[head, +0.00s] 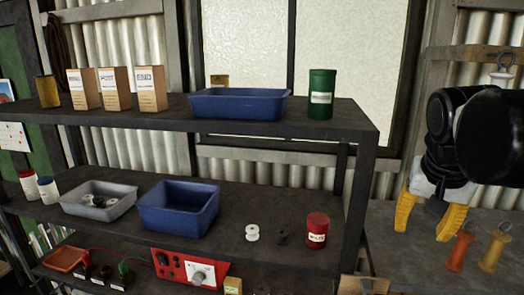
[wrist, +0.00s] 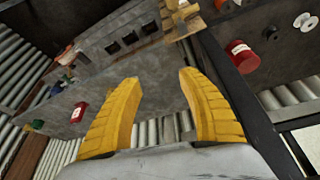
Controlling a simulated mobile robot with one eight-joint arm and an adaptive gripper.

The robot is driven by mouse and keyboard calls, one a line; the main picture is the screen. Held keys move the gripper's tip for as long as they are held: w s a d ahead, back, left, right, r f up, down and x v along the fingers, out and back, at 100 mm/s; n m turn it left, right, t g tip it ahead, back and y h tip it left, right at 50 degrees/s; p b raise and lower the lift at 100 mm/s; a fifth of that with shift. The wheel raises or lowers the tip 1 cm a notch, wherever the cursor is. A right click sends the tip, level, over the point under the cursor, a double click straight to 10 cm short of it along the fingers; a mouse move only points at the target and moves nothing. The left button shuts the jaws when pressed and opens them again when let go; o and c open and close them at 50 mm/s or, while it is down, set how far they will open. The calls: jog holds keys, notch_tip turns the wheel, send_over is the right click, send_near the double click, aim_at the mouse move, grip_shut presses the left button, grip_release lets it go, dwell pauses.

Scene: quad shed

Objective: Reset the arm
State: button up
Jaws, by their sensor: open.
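My gripper (head: 431,216) is at the right in the head view, to the right of the dark shelf rack and above a grey surface. Its two yellow fingers are spread apart and point down. The wrist view shows the same gripper (wrist: 158,95) from behind, with nothing between its fingers. My black arm links fill the right edge of the head view.
The shelf rack (head: 357,118) holds blue bins (head: 240,104) (head: 180,206), a green canister (head: 321,93), a red can (head: 317,230) and a white spool (head: 252,233). A window stands behind.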

jog(key=s+a+f+n+t+b, duration=0.1)
jog(key=a+f+b, duration=0.3)
jog(key=f, duration=0.8)
jog(key=s+a+f+n+t+y+b, duration=0.1)
jog(key=s+a+f+n+b, duration=0.2)
jog(key=f+b, duration=0.4)
jog(key=s+a+f+n+t+y+b, duration=0.1)
jog(key=s+a+f+b, duration=0.2)
jog(key=f, duration=1.4)
jog(key=a+b, duration=0.2)
jog(key=shift+s+a+f+n+t+b, duration=0.2)
jog(key=shift+a+n+t+b, duration=0.1)
jog(key=shift+n+b, duration=0.1)
